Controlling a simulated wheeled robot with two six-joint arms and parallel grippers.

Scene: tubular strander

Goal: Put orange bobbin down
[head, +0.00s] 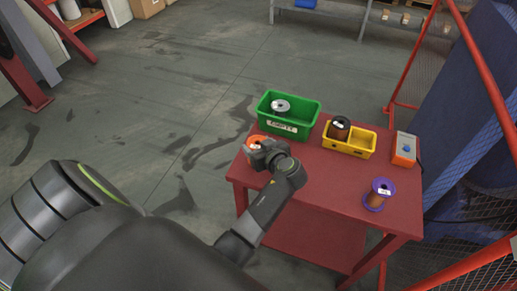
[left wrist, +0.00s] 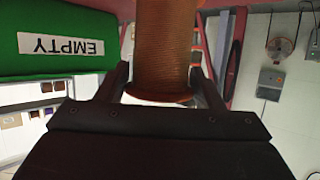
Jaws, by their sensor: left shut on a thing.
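The orange bobbin (head: 254,141) is at the left edge of the red table (head: 325,183) in the head view, partly hidden by my left gripper (head: 262,150). In the left wrist view the bobbin (left wrist: 165,45) shows copper-coloured wire and an orange flange between the two fingers of my left gripper (left wrist: 160,82). The gripper is shut on it. I cannot tell whether the bobbin touches the tabletop. My right gripper is not in view.
A green bin labelled EMPTY (head: 287,127) with a grey-white spool stands beside it. A yellow bin (head: 358,147) holds a dark-topped bobbin. A purple bobbin (head: 379,194) and an orange control box (head: 404,149) stand at the right. The table's middle front is clear.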

